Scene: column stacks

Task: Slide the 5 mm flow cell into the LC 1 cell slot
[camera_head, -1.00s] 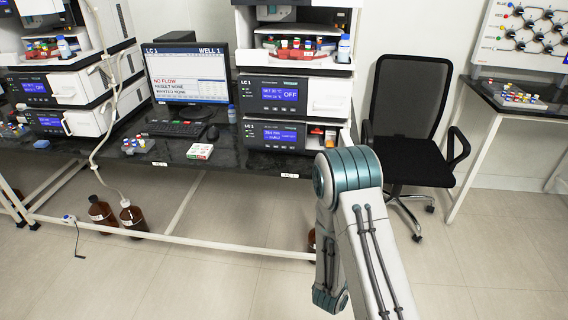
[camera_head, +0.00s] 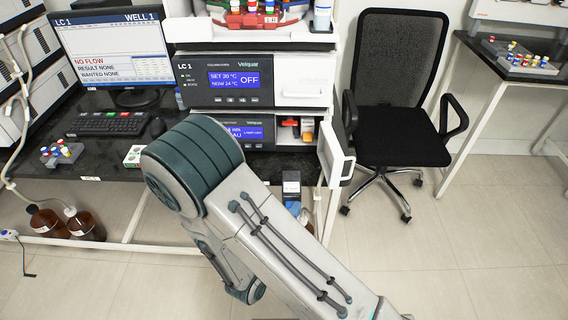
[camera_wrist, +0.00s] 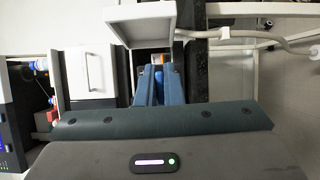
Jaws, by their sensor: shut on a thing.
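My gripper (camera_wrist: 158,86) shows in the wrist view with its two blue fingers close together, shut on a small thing. A bright blue piece (camera_wrist: 158,70) shows between the fingertips; it looks like the flow cell, but no marking can be read. The LC 1 detector (camera_head: 240,132) is the lower unit under the LC 1 column oven (camera_head: 250,80). The fingers point towards the detector. My arm hides the gripper in the head view, and the slot's inside is not clear.
The open door juts forward beside the bay; it also shows in the wrist view (camera_wrist: 140,22). A black office chair (camera_head: 397,90) stands to the right. The keyboard (camera_head: 107,124) and a small vial rack (camera_head: 62,153) lie on the dark bench at left. Brown bottles (camera_head: 85,224) stand below.

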